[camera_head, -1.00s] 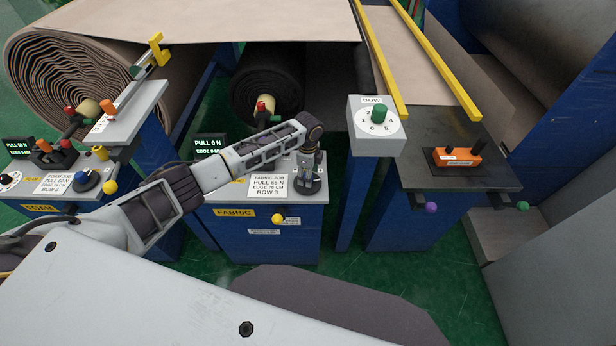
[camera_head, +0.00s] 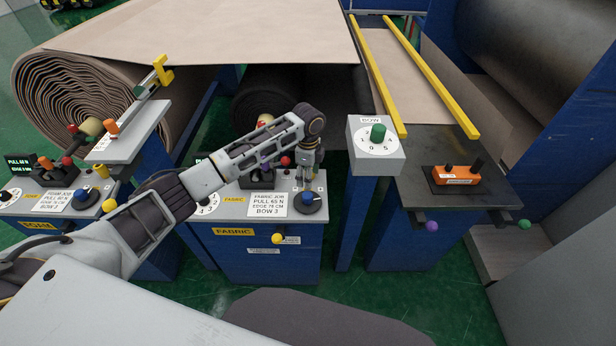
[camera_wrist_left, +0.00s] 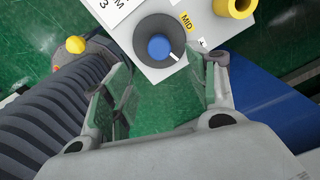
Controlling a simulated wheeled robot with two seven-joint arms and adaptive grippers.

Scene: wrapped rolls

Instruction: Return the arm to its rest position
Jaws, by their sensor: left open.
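My left arm (camera_head: 205,175) comes in from the left and bends down at a dark joint over the fabric console (camera_head: 262,252). My left gripper (camera_head: 306,184) points down just above a dark dial with a blue cap (camera_head: 308,198). In the left wrist view its two fingers (camera_wrist_left: 165,97) are spread with nothing between them. Beyond the fingertips, the blue-capped dial (camera_wrist_left: 160,46) sits on the light panel beside a MID label, apart from the fingers. A job card (camera_head: 268,204) lies left of the dial. My right gripper is not in view.
A grey BOW box (camera_head: 377,160) with a green knob stands right of the arm. A dark table (camera_head: 455,202) carries an orange control (camera_head: 455,176). Another console (camera_head: 45,205) and a large fabric roll (camera_head: 75,100) are at left. Green floor shows below.

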